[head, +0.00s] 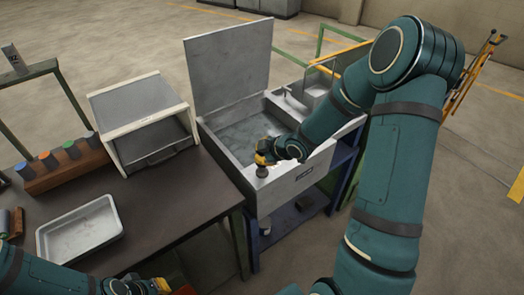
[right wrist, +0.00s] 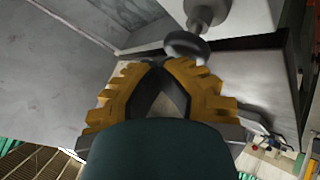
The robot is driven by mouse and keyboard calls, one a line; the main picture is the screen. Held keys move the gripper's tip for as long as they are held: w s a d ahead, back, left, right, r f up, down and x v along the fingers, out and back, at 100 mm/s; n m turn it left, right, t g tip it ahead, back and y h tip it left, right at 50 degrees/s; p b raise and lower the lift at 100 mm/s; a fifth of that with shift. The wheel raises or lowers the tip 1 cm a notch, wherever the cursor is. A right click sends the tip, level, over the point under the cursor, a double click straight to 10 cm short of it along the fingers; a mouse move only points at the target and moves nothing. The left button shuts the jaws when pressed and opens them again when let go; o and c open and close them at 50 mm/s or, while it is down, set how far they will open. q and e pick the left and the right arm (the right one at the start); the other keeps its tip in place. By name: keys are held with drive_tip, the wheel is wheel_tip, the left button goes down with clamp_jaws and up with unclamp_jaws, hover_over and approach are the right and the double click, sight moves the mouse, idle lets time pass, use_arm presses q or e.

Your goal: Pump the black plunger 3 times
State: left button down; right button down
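A plunger with a round dark knob (right wrist: 185,44) and a pale grey cylindrical part shows in the right wrist view, just beyond my right fingertips. In the head view my right gripper (head: 264,158) is over the front left rim of an open grey tub (head: 312,172), with a small pale round part (head: 262,172) directly below it. In the right wrist view the yellow fingers of the right gripper (right wrist: 160,68) come together at the tips, with no object between them. I cannot tell whether they touch the knob. My left gripper (head: 158,286) is partly cut off at the bottom edge.
The tub's lid (head: 228,65) stands open at the back. Left of it, a dark table (head: 150,205) holds a grey box (head: 142,120), an empty metal tray (head: 80,230) and a wooden block (head: 68,168) with colored cylinders. A blue frame (head: 345,160) supports the tub.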

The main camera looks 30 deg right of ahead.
drive_tip(key=shift+s+d+f, duration=0.1)
drive_tip(key=shift+s, duration=0.05)
drive_tip(key=shift+d+p, duration=0.1)
drive_tip(key=shift+p, duration=0.2)
drive_tip(key=shift+r, duration=0.2)
drive_tip(key=shift+r, duration=0.2)
wheel_tip(320, 180, up, 6)
drive_tip(key=p, duration=0.5)
drive_tip(key=shift+f, duration=0.1)
drive_tip(key=shift+w, duration=0.2)
idle(1.3)
